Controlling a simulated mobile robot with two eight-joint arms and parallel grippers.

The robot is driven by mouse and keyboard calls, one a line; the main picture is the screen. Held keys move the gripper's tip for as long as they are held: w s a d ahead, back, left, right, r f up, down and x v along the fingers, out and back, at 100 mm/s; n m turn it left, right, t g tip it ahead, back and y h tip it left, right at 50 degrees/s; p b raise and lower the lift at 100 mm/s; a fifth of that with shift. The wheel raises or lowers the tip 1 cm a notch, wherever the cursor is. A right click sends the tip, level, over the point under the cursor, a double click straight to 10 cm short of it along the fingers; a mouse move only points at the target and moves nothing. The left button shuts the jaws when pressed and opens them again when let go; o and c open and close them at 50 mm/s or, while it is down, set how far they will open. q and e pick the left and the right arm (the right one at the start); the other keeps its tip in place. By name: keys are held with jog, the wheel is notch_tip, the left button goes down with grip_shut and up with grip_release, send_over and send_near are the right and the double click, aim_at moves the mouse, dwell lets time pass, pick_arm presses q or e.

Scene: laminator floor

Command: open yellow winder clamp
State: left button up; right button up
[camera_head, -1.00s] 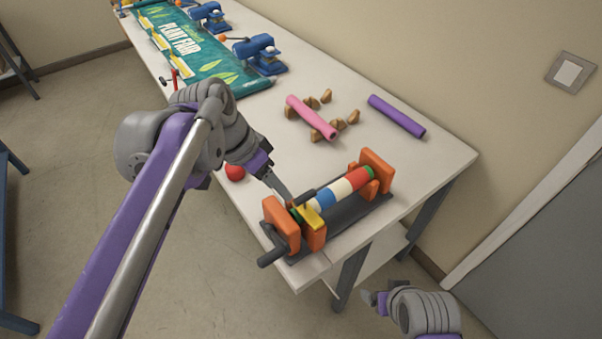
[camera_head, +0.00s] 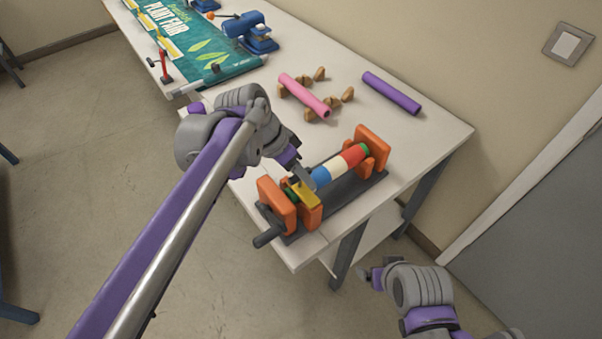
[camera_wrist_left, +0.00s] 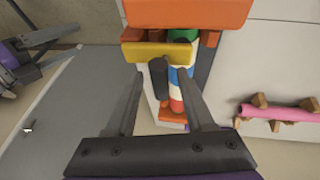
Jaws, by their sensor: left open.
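The winder (camera_head: 335,190) has orange end blocks and a roll with red, white, blue and green bands. Its yellow clamp (camera_head: 303,193) sits by the near orange block; it also shows in the left wrist view (camera_wrist_left: 145,52), lying across the roll's end. A dark handle (camera_wrist_left: 158,78) sticks out from the clamp. My left gripper (camera_head: 303,180) is open at the clamp. In the left wrist view its fingers (camera_wrist_left: 159,80) stand on either side of the handle, with gaps visible. My right gripper (camera_head: 372,278) hangs off the table's near side, away from the winder, and looks open.
A dark crank (camera_head: 268,237) juts over the table's front edge. A pink roll (camera_head: 303,95) lies on wooden cradles and a purple roll (camera_head: 391,93) lies behind. A green banner (camera_head: 190,45) and a blue device (camera_head: 250,32) are farther left.

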pick_arm(q)
grip_shut()
dwell(0.3)
dwell(1.2)
